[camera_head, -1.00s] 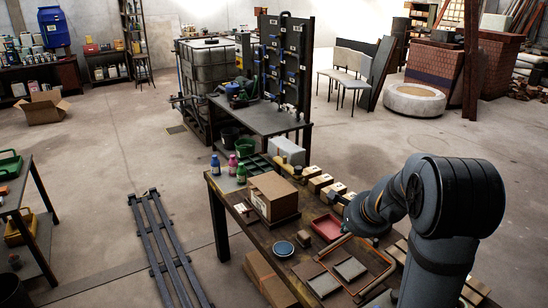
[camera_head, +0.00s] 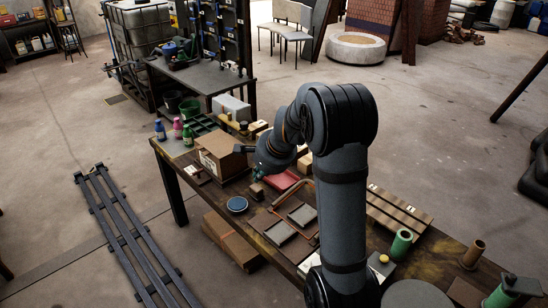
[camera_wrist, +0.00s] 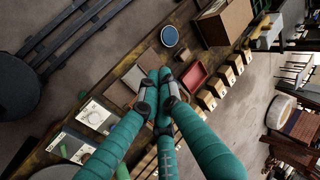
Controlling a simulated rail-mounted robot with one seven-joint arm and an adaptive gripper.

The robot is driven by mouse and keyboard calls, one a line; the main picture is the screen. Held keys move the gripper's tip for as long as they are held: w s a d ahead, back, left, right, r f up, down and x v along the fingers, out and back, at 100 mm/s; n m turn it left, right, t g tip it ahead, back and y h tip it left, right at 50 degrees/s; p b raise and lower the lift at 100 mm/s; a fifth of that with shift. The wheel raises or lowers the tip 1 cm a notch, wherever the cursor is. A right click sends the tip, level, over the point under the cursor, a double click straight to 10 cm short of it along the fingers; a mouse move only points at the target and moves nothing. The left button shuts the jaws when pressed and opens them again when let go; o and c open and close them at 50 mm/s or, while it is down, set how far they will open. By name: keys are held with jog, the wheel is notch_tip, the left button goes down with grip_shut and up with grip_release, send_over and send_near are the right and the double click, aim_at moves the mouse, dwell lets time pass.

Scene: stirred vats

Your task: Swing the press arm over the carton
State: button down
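The carton (camera_head: 216,150) is a brown box with a white label, standing on the worktable in the head view. It also shows at the top of the wrist view (camera_wrist: 226,22). My gripper (camera_wrist: 159,75) has green fingers with dark joints, their tips close together above the table. Nothing is clearly held between them. In the head view my gripper (camera_head: 257,172) is low, just right of the carton, partly hidden by my arm. I cannot pick out the press arm for certain. A bent copper-coloured bar (camera_head: 294,196) lies right of the carton, by two grey plates.
A blue round dish (camera_head: 237,204) and a red tray (camera_head: 281,181) are close to my gripper. Small bottles (camera_head: 177,128) stand behind the carton to the left. Small boxes (camera_wrist: 226,75) stand in a row. Green cylinders (camera_head: 400,245) stand at the near right.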

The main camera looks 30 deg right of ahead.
jog(key=w+a+f+n+g+h, duration=0.1)
jog(key=w+a+f+n, duration=0.2)
jog(key=a, duration=0.3)
jog(key=w+a+f+n+g+h, duration=0.1)
jog(key=w+a+f+n+g, duration=0.1)
jog(key=w+a+f+n, duration=0.2)
jog(key=w+a+n, duration=0.1)
jog(key=w+a, duration=0.1)
jog(key=a, duration=0.1)
jog(key=shift+a+f+h, duration=0.15)
jog(key=shift+f+h, duration=0.15)
jog(key=shift+r, duration=0.1)
